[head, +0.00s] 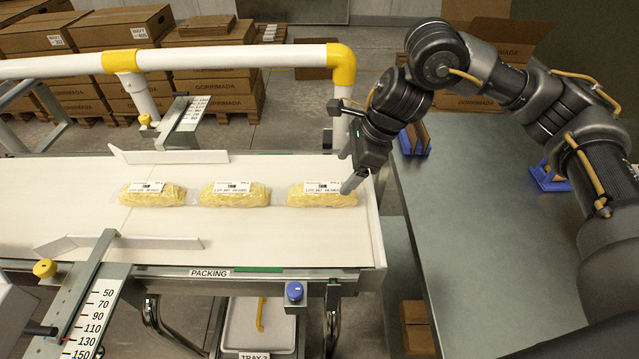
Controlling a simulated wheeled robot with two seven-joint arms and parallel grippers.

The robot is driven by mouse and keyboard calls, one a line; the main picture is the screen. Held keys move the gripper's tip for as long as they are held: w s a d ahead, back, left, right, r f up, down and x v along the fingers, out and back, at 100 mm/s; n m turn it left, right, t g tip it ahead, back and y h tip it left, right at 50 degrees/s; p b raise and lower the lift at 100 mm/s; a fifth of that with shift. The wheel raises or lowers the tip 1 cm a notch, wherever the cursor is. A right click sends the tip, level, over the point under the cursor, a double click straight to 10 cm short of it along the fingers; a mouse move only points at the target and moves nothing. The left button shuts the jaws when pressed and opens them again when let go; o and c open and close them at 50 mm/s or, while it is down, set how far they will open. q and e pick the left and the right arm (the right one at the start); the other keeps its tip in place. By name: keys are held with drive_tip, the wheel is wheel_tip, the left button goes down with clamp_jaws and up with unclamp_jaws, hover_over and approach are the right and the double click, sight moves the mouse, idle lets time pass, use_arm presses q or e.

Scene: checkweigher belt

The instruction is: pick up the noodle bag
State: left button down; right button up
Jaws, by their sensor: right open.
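Three yellow noodle bags with white labels lie in a row on the white belt (80,190): a left one (150,195), a middle one (233,195) and a right one (318,197) near the belt's right end. My right gripper (348,172) is open and points down at the right end of the right noodle bag. A finger overlaps that bag's edge in the picture; I cannot tell whether it touches. My left gripper is not in the head view.
A white and yellow rail (230,57) runs behind the belt. White guides stand at the left part of the belt, with a ruler plate (90,310) in front. A grey table (480,230) is at the right. A tray (258,325) sits below the belt.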

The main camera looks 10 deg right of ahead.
sight(329, 189)
drive_tip(key=x, duration=0.3)
drive_tip(key=shift+s, duration=0.2)
drive_tip(key=shift+p+x, duration=0.35)
drive_tip(key=shift+x, duration=0.9)
drive_tip(key=shift+w, duration=0.15)
drive_tip(key=p+x, duration=0.1)
drive_tip(key=x, duration=0.3)
drive_tip(key=shift+w+a+f+p, duration=0.15)
drive_tip(key=shift+w+f+p, duration=0.15)
drive_tip(key=shift+p, duration=0.1)
drive_tip(key=shift+a+f, duration=0.1)
drive_tip(key=shift+f, duration=0.1)
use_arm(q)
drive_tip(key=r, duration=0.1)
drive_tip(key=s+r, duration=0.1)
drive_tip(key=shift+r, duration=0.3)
use_arm(e)
drive_tip(key=shift+c, duration=0.5)
